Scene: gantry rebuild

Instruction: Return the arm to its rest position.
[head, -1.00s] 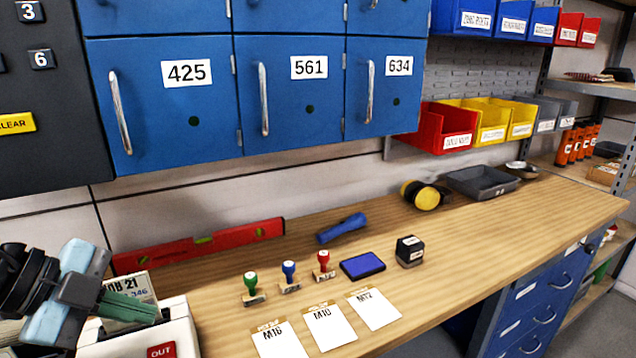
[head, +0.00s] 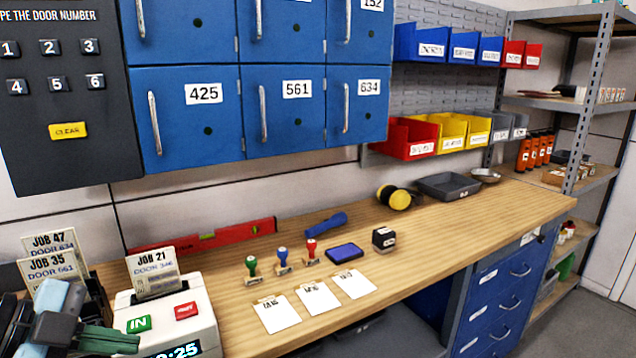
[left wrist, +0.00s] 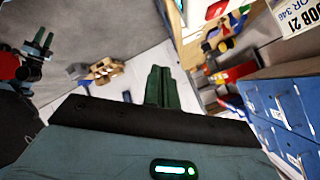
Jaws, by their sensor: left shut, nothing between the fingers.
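My left gripper (head: 128,343) is at the lower left of the head view, in front of the white time clock (head: 205,318). Its green fingers are shut with nothing between them; they also show closed together in the left wrist view (left wrist: 158,87). The JOB 21 card (head: 153,272) stands upright in the top of the clock, apart from the fingers. Part of this card shows at the top right of the left wrist view (left wrist: 297,15). What looks like my right gripper (left wrist: 43,42) is small at the left of the left wrist view; its opening is unclear.
Cards JOB 47 (head: 50,243) and JOB 35 (head: 55,272) stand behind my left gripper. Blue lockers (head: 190,125) and a dark keypad panel (head: 60,140) hang above. Stamps, an ink pad (head: 345,253) and white cards lie on the wooden bench (head: 430,240).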

